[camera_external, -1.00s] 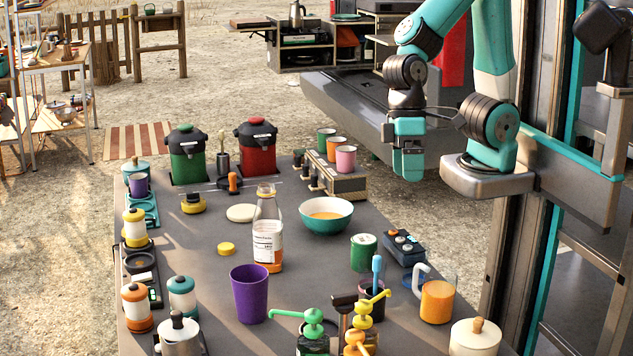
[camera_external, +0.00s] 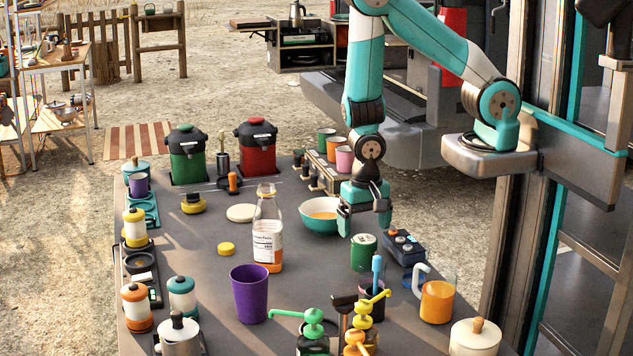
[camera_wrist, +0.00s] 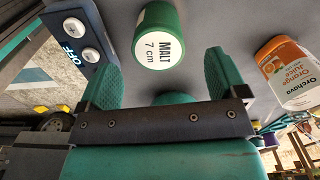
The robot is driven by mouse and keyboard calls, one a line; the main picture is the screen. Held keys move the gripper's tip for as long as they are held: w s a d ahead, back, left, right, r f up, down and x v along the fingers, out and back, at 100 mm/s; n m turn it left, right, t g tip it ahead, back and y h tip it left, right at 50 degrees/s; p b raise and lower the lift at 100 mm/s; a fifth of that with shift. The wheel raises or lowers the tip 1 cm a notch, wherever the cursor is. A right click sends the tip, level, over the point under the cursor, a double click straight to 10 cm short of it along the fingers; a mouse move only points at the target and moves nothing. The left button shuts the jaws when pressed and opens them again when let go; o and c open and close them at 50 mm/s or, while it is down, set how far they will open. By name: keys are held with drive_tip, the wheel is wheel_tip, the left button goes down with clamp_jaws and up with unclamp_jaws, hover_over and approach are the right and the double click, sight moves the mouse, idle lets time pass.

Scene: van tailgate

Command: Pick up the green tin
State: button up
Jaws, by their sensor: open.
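The green tin (camera_external: 363,254) stands upright on the grey table, right of the bottle and in front of the teal bowl. In the wrist view its round pale top (camera_wrist: 158,50) reads "MALT 7 cm" and lies just beyond the fingertips, roughly between them. My gripper (camera_external: 364,226) points down above the table, just above and behind the tin. It is open and empty; both green fingers (camera_wrist: 160,72) show apart in the wrist view. The tin appears apart from the fingers.
A dark switch box (camera_external: 404,247) stands close right of the tin. The teal bowl (camera_external: 322,227) is close behind left. The juice bottle (camera_external: 268,245) stands left.

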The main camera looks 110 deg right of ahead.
sight(364, 253)
drive_tip(key=shift+s+f+p, duration=0.1)
drive_tip(key=shift+f+p, duration=0.85)
drive_tip(key=shift+f, duration=2.85)
drive_tip(key=c, duration=1.1)
drive_tip(key=shift+r, duration=0.1)
